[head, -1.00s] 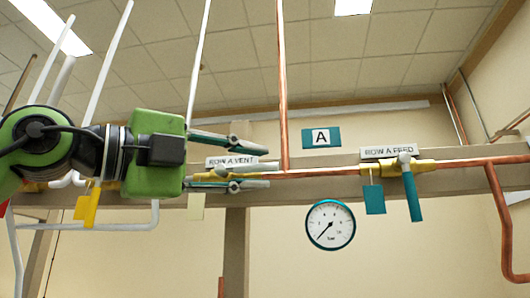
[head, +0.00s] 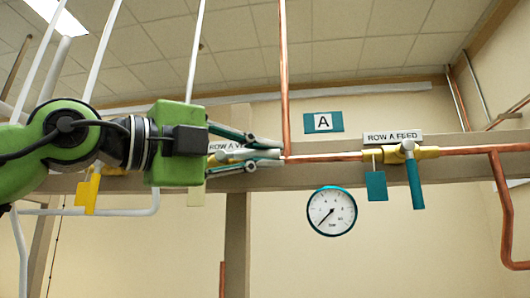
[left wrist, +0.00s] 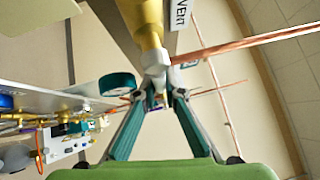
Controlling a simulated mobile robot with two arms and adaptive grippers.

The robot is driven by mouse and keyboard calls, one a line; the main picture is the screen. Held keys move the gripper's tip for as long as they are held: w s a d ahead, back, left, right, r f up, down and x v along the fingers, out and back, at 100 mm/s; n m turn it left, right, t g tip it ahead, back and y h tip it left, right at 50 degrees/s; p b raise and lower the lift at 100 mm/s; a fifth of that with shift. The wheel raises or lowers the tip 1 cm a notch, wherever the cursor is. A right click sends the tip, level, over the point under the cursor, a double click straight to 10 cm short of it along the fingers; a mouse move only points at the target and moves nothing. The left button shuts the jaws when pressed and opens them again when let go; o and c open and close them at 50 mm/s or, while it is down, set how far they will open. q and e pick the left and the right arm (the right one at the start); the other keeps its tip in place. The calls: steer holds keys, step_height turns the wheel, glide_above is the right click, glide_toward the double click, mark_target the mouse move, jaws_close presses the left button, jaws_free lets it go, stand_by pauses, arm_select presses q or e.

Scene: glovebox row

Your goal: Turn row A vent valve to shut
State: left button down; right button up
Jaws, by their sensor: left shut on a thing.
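The row A vent valve shows in the left wrist view as a brass body (left wrist: 144,25) with a pale hub (left wrist: 155,60). My left gripper (head: 268,155) is at this valve on the pipe, by the partly hidden ROW A VENT label (head: 222,146). In the left wrist view its fingers (left wrist: 158,98) converge just below the hub, shut on the valve's handle. The handle is mostly hidden between the fingers, so its exact angle cannot be told. The head view hides most of the valve behind my gripper. My right gripper is not in view.
To the right is the ROW A FEED valve (head: 392,153), its teal handle (head: 414,182) hanging down beside a teal tag (head: 376,186). A round gauge (head: 331,211) hangs below the beam. A vertical copper pipe (head: 284,80) rises close to my fingertips.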

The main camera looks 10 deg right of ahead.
arm_select(q)
steer(key=shift+f+m+g+y+p, duration=0.5)
steer(key=shift+m+y+p, duration=0.35)
steer(key=shift+p, duration=0.3)
steer(key=w+a+f+m+t+y+p, duration=0.1)
steer(key=w+a+f+m+y+p, duration=0.1)
steer(key=a+f+m+y+p, duration=0.4)
steer(key=shift+w+a+m+y+p, duration=0.3)
steer(key=shift+m+y+p, duration=0.85)
steer(key=shift+y, duration=1.6)
steer(key=shift+n, duration=0.3)
steer(key=c, duration=2.1)
jaws_free()
steer(key=shift+w, duration=0.1)
steer(key=shift+r, duration=0.15)
